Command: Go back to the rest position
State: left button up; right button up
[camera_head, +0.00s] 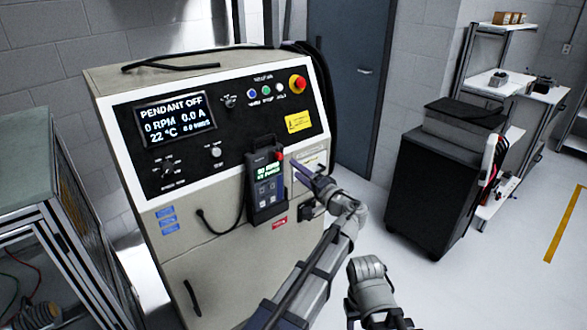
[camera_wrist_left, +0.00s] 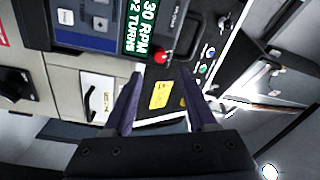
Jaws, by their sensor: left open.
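My left gripper (camera_head: 308,174) is in front of the machine's front panel, just right of the handheld pendant. In the left wrist view its two dark fingers (camera_wrist_left: 160,75) are apart with nothing held between them. The pendant (camera_head: 266,188) hangs upright on the panel, with a lit green display and a red knob on top. It also shows at the top of the left wrist view (camera_wrist_left: 92,42), beyond the fingers. Part of my right arm shows at the bottom of the head view, but I cannot make out its gripper.
The machine cabinet (camera_head: 215,270) has a screen (camera_head: 175,119) reading "PENDANT OFF" and a red stop button (camera_head: 298,83). A glass-topped frame (camera_head: 30,165) stands left. A black cart (camera_head: 440,185) and shelves (camera_head: 497,85) stand right. Floor between cabinet and cart is clear.

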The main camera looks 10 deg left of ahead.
dwell(0.3)
pick_arm(q)
jog(key=s+a+f+n+g+h, duration=0.2)
jog(key=s+a+f+g+h, duration=0.2)
jog(key=s+f, duration=0.45)
jog(key=s+a+f+n+g+h, duration=0.25)
jog(key=s+f+g, duration=0.25)
jog(key=s+f, duration=0.4)
jog(key=s+d+f+m+g+h, duration=0.3)
jog(key=s+d+f+m+h, duration=0.1)
jog(key=s+d, duration=0.9)
jog(key=d+f+h, duration=0.1)
jog(key=d+h, duration=0.1)
jog(key=d, duration=0.2)
jog(key=shift+s+f, duration=0.2)
jog(key=shift+s, duration=0.15)
jog(key=shift+h, duration=0.25)
